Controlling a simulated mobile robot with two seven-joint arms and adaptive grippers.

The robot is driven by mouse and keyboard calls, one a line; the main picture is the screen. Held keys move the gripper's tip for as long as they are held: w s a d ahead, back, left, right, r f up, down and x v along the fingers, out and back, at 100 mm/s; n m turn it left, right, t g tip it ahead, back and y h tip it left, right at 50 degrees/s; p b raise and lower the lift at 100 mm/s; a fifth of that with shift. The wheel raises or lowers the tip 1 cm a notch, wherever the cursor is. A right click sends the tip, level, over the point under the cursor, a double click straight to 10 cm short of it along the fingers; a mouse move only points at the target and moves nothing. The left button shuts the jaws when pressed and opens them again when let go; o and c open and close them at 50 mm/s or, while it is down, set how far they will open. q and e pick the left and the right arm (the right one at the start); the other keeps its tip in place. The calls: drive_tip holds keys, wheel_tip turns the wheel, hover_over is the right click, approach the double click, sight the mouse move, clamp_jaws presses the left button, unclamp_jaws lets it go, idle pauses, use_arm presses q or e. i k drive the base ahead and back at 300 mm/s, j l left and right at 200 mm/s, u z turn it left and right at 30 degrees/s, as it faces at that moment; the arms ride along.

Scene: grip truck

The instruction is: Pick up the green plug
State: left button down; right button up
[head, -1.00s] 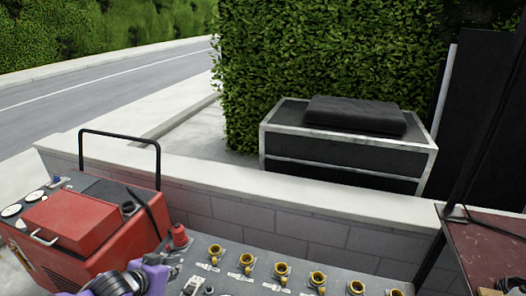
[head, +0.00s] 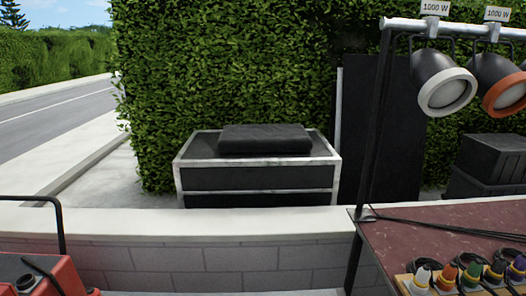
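The green plug (head: 472,271) stands in a row of coloured plugs at the lower right of the head view, on a light wooden strip on the dark red table (head: 408,236). Black cable loops lie around and behind the plugs. Neither of my grippers shows.
Lamps (head: 445,92) hang from a rail above the table. A low wall (head: 190,224) crosses the view, with a black case (head: 255,178) behind it. A red machine (head: 50,278) is lower left.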

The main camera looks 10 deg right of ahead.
sight(474, 271)
drive_tip(key=z, duration=1.75)
drive_tip(key=u, duration=2.3)
drive_tip(key=z, duration=2.3)
